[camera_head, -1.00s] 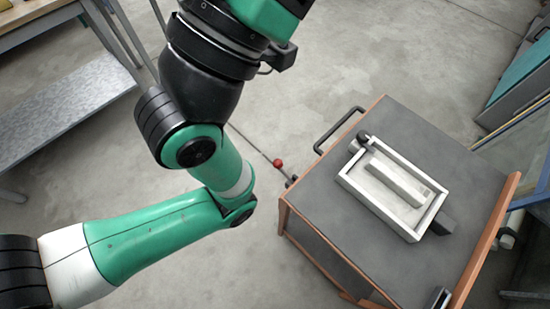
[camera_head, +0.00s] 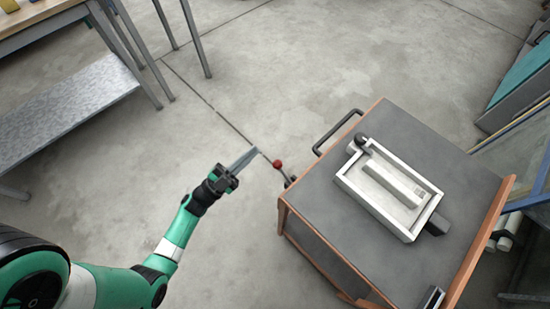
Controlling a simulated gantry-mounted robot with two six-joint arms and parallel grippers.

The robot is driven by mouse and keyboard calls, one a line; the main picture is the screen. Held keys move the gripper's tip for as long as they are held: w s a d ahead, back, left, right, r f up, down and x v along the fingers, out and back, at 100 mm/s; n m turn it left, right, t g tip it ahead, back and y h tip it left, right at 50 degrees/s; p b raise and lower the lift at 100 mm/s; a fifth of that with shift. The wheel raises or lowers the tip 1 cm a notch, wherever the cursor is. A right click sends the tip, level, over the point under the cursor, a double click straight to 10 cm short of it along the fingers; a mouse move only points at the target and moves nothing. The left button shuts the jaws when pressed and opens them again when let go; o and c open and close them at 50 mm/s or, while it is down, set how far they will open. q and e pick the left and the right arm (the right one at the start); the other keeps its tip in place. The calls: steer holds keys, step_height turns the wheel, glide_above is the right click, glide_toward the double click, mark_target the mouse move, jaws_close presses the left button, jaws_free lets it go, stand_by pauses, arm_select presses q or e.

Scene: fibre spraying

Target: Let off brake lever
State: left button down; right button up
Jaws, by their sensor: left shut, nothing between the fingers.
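The brake lever (camera_head: 286,173) is a thin rod with a red knob (camera_head: 277,164) at its end. My left gripper (camera_head: 250,157) is shut and empty. Its fingertips are just left of the red knob in the picture, apart from it. I cannot tell the height between them. My right gripper is not in view.
A white frame tray (camera_head: 352,184) with a pale bar (camera_head: 391,183) lies on the cart top. A black handle (camera_head: 335,130) stands out from the cart's far side. A table (camera_head: 40,30) and a grey shelf (camera_head: 70,115) are at upper left. The floor between is clear.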

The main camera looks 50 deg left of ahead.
arm_select(q)
steer(key=s+d+f+g+h, duration=0.1)
steer(key=s+d+f+h, duration=0.1)
steer(key=s+d+f, duration=0.4)
steer(key=shift+w+d, duration=0.1)
steer(key=shift+w, duration=0.05)
step_height(320, 180, up, 4)
steer(key=f, duration=0.1)
glide_above(284, 173)
steer(key=s, duration=0.4)
steer(key=f+b, duration=0.1)
steer(key=w+a+f+b, duration=0.1)
steer(key=b, duration=0.1)
steer(key=shift+a+f, duration=0.15)
steer(key=shift+a, duration=0.15)
steer(key=shift+w, duration=0.1)
steer(key=shift+a+f, duration=0.1)
